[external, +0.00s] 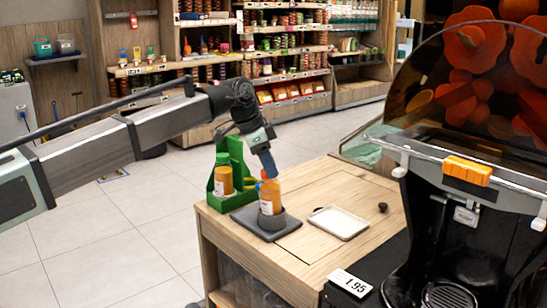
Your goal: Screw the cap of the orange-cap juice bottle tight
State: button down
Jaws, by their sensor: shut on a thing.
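The juice bottle (270,197) with orange juice stands upright in a round dark holder (272,221) on a grey base plate (243,219) on the wooden counter. My gripper (265,174) comes down from above at a slight tilt and is shut on the bottle's orange cap, which the fingers largely hide. How far the cap is turned cannot be told at this size. A second bottle (223,180) with a green cap stands in a green carrier (238,160) just left of my gripper.
A white tray (339,222) lies on the wooden counter (325,180) to the right, with a small dark knob (382,207) beyond it. The black juicer (455,220) fills the right side. A price card (350,283) stands near the front edge.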

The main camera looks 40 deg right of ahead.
jog(key=m+g, duration=0.1)
jog(key=m, duration=0.2)
jog(key=shift+d+y, duration=0.1)
jog(key=shift+y, duration=0.3)
jog(key=shift+m+y, duration=0.3)
jog(key=shift+m, duration=0.8)
jog(key=m+y, duration=0.1)
jog(key=m, duration=0.1)
jog(key=shift+m+g, duration=0.4)
jog(key=shift+m+y, duration=0.4)
jog(key=shift+m, duration=0.8)
